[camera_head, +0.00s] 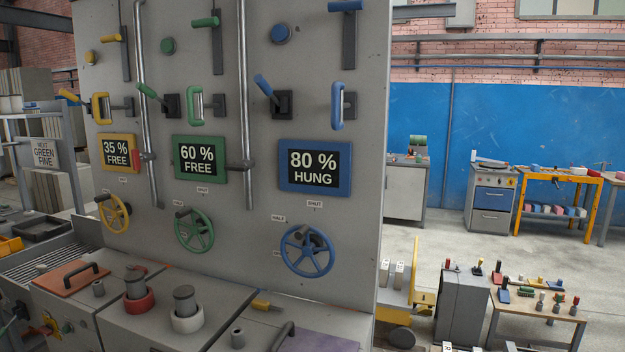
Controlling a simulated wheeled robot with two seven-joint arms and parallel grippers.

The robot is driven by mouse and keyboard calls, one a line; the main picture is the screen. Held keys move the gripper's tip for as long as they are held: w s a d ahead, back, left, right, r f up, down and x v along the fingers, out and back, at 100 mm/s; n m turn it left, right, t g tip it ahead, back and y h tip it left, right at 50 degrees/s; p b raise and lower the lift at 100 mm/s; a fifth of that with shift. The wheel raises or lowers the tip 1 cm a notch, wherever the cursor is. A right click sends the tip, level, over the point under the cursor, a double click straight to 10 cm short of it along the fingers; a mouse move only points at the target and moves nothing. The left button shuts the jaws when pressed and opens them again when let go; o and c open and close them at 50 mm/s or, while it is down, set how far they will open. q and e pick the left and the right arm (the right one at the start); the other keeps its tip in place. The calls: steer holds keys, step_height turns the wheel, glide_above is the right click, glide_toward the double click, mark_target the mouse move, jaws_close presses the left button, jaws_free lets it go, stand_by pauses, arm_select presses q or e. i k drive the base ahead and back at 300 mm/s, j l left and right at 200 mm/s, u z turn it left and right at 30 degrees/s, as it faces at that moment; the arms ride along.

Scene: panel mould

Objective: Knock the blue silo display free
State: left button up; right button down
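The blue silo display (315,167) is a blue-framed screen on the right of the grey panel (240,245) and reads "80 % HUNG". Above it are a blue lever (265,87), a blue upright handle (337,106), a round blue button (281,34) and a blue-topped slide (347,8). Below it is a blue handwheel (307,251) with "HALF" and "SHUT" labels around it. The green display (200,159) reads "60 % FREE" and the yellow display (119,153) reads "35 % FREE". Neither of my grippers shows in the head view.
Metal pipes (244,100) run down the panel between the columns. A bench at its foot carries a red-ringed post (138,302), a white-ringed post (187,317) and a lidded bin (80,276). A grey cabinet (462,305) and a tool table (535,308) stand right. Open floor lies behind them.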

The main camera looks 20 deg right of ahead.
mark_target(279, 33)
steer(key=i+j+z, duration=0.1)
steer(key=j+z, duration=0.25)
steer(key=j, duration=0.55)
steer(key=j+z, duration=0.4)
steer(key=j, duration=0.5)
